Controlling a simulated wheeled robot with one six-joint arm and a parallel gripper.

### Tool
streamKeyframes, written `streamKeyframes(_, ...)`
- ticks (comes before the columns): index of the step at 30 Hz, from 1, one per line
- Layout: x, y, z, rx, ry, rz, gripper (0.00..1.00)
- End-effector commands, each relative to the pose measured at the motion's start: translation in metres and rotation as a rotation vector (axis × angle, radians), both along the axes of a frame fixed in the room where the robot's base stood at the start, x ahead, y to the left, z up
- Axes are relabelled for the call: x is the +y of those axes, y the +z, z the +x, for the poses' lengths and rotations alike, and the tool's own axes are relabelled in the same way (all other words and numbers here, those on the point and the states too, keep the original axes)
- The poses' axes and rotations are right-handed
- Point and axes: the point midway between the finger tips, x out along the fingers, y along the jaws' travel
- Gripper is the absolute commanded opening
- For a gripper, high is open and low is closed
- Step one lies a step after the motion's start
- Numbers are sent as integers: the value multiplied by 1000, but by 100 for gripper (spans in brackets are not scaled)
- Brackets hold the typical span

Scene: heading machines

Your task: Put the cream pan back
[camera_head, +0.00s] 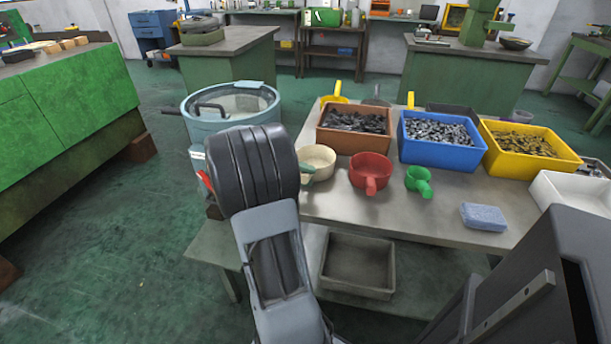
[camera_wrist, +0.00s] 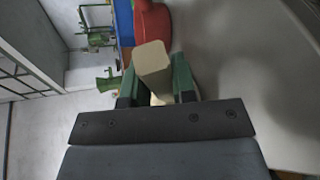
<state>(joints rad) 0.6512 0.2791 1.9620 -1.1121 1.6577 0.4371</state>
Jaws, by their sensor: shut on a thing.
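The cream pan (camera_head: 319,160) is at the left end of the metal table, beside the red pan (camera_head: 370,172). I cannot tell whether it rests on the table or hangs just above it. My gripper (camera_head: 307,169) is mostly hidden behind my arm in the head view. In the wrist view my gripper (camera_wrist: 156,82) has its green fingers on both sides of the cream handle (camera_wrist: 152,60) and is shut on it. The pan's bowl is mostly hidden there. The red pan also shows in the wrist view (camera_wrist: 154,24).
A green scoop (camera_head: 419,181) and a blue sponge (camera_head: 484,216) lie on the table (camera_head: 400,216). Brown (camera_head: 346,142), blue (camera_head: 440,152) and yellow (camera_head: 530,165) bins of parts stand behind. A light blue drum (camera_head: 222,122) stands left of the table. A grey bin (camera_head: 357,280) sits below.

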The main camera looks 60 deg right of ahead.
Motion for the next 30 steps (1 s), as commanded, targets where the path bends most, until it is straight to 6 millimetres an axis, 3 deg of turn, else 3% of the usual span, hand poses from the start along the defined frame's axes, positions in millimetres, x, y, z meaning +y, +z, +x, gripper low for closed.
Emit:
streamKeyframes(4, 0, -1, 0, 0, 0, -1, 0)
streamKeyframes(5, 0, -1, 0, 0, 0, 0, 27)
streamKeyframes(12, 0, -1, 0, 0, 0, 0, 50)
streamKeyframes(22, 1, 2, 3, 0, 1, -1, 50)
streamKeyframes(30, 24, 16, 40, -1, 4, -1, 50)
